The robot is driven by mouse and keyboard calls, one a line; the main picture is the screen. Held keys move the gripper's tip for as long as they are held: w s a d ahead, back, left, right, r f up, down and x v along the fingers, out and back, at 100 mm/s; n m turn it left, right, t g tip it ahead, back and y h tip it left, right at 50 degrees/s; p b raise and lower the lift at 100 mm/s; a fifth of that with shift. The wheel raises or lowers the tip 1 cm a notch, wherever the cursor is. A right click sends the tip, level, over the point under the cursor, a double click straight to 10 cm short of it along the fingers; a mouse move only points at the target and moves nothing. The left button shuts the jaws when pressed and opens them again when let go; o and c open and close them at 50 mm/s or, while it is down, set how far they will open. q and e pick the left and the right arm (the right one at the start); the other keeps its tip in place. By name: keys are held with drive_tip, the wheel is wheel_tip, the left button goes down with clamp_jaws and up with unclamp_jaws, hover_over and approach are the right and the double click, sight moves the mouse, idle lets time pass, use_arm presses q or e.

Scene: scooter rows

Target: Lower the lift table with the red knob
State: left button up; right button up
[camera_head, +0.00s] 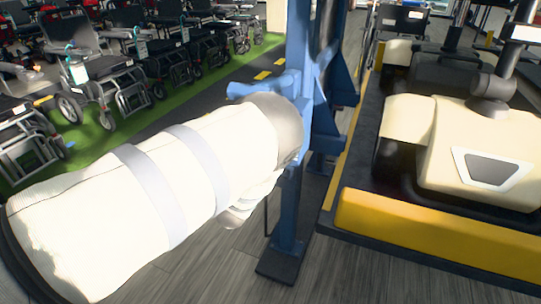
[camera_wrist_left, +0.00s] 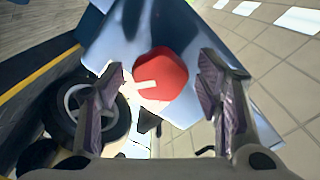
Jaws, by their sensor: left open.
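The red knob (camera_wrist_left: 161,74) shows in the left wrist view, with a small pale mark on its face, mounted on a blue metal part. My left gripper (camera_wrist_left: 163,68) is open, with one finger on each side of the knob in the picture. I cannot tell whether the fingers touch it. In the head view my white-sleeved left arm reaches to the blue post (camera_head: 297,120) and hides the knob and gripper. The lift table (camera_head: 422,246), dark with a yellow front edge, stands right of the post and carries a cream scooter (camera_head: 455,135). My right gripper is not in view.
Rows of wheelchairs and walkers (camera_head: 120,80) stand at the left on a green strip. The post's dark foot (camera_head: 280,265) sits on grey plank floor. A wheel (camera_wrist_left: 85,115) shows beside the left finger in the wrist view. The floor in front is clear.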

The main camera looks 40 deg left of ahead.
use_arm(q)
drive_tip(key=v, duration=1.1)
drive_tip(key=shift+s, duration=0.3)
drive_tip(key=shift+d, duration=0.1)
drive_tip(key=s+d+f+n+g+p, duration=0.1)
drive_tip(key=s+f+n+g+p, duration=0.1)
drive_tip(key=s+f+g, duration=0.35)
drive_tip(key=s+d+f+n+g+p, duration=0.1)
drive_tip(key=s+f+g+p, duration=0.1)
drive_tip(key=s, duration=0.6)
drive_tip(key=s+f+n+g+p, duration=0.2)
drive_tip(key=s+f+g, duration=0.2)
drive_tip(key=s, duration=0.2)
drive_tip(key=s+d+r+n+g+h+p, duration=0.1)
drive_tip(key=s+d+g, duration=0.3)
drive_tip(key=s, duration=0.7)
drive_tip(key=s+d+r+n+g+h+p, duration=0.1)
drive_tip(key=s+d+r+g+h+p, duration=0.1)
drive_tip(key=s, duration=1)
drive_tip(key=d+g+h, duration=0.1)
drive_tip(key=d+g, duration=0.1)
drive_tip(key=d, duration=0.1)
drive_tip(key=shift+d+r+g+p, duration=0.2)
drive_tip(key=shift+d+g+p, duration=0.15)
drive_tip(key=shift+d+p, duration=0.05)
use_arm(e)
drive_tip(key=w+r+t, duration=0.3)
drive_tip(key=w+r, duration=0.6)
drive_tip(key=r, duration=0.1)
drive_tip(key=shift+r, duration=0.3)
